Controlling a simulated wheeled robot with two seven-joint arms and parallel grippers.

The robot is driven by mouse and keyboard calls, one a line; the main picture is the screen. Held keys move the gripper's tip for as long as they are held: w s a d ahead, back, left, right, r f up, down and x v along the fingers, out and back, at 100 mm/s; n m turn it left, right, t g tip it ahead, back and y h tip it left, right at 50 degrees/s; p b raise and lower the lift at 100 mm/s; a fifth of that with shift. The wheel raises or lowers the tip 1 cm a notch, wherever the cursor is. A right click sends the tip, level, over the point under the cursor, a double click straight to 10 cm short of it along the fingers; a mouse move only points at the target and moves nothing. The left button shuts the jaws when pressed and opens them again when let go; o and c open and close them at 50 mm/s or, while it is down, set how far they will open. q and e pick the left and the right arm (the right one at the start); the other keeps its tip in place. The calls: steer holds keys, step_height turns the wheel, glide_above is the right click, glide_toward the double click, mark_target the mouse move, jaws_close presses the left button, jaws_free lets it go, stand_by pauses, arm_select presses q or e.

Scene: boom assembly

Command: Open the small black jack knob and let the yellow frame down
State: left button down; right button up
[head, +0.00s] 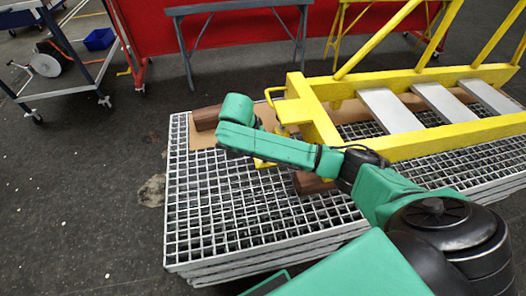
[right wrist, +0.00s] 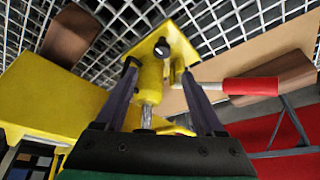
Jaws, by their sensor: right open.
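The yellow frame (head: 320,115) rests over the metal grating, its near end at the middle of the head view. In the right wrist view the yellow jack (right wrist: 151,80) shows with a small black knob (right wrist: 162,47) on it. A crank with a red handle (right wrist: 252,86) extends to the right of the jack. My right gripper (right wrist: 158,70) is open, its two dark fingers on either side of the jack body, the knob just beyond the fingertips. I cannot tell whether the fingers touch the jack. In the head view my right arm covers most of the jack. My left gripper is out of view.
A stack of metal gratings (head: 215,225) lies under the frame. Wooden blocks (head: 206,117) lie on it. A grey trestle (head: 240,10) and red panel stand behind. The dark floor at left is mostly clear.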

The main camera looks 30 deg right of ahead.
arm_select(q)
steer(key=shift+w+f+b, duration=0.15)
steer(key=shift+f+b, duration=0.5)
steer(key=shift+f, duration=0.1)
arm_select(e)
steer(key=x, duration=1.1)
steer(key=shift+w+f, duration=0.1)
steer(key=shift+f, duration=0.05)
steer(key=shift+c, duration=0.3)
